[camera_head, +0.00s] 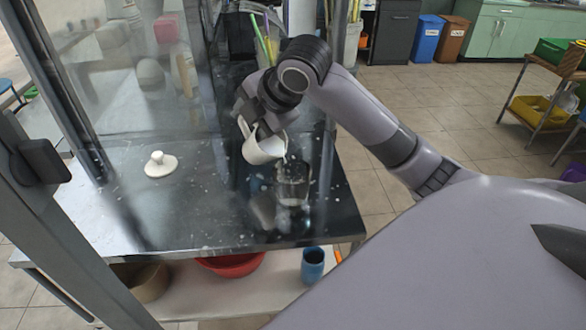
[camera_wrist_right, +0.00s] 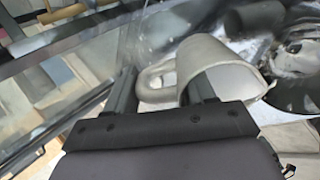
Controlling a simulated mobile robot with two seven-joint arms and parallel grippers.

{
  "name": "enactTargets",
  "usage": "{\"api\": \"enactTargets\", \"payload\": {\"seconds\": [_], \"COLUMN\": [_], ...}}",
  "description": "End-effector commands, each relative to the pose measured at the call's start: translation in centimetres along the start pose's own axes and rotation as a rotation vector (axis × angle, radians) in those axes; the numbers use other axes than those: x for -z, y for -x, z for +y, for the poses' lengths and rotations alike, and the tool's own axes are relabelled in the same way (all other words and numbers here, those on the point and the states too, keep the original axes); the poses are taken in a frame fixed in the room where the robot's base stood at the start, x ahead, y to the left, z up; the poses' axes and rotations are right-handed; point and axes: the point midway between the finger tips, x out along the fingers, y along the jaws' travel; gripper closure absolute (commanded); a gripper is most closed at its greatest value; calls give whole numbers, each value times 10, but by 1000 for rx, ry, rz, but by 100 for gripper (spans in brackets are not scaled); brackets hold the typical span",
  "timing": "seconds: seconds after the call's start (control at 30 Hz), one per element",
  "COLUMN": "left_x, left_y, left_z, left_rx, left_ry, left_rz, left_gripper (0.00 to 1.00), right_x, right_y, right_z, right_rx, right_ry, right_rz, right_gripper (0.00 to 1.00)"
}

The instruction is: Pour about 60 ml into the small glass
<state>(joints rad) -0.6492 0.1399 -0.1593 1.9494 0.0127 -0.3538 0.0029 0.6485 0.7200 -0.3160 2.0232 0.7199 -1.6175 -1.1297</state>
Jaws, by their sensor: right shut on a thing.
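My right gripper (camera_head: 252,128) is shut on the handle of a white jug (camera_head: 264,148). The jug is tilted, its mouth toward the lower right, above a small clear glass (camera_head: 293,188) on the dark worktop. The jug and the glass are apart. A few pale specks show between the jug's lip and the glass; I cannot tell a clear stream or the level in the glass. In the right wrist view the jug (camera_wrist_right: 222,68) shows just beyond the fingers, with its handle loop between them. My left gripper is out of view.
A red bowl (camera_head: 232,264) and a blue cup (camera_head: 312,266) are on the shelf below. The worktop's front left is clear apart from specks.

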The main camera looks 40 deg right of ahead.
Motion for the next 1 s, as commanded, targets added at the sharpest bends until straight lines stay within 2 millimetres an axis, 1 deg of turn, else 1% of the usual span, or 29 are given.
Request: {"api": "enactTargets", "payload": {"seconds": [1.0], "left_x": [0], "left_y": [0], "left_z": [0], "left_rx": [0], "left_ry": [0], "left_rz": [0], "left_gripper": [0], "right_x": [10], "right_y": [7], "right_z": [7], "right_rx": [-121], "right_ry": [7], "right_rz": [10], "right_gripper": [95]}}
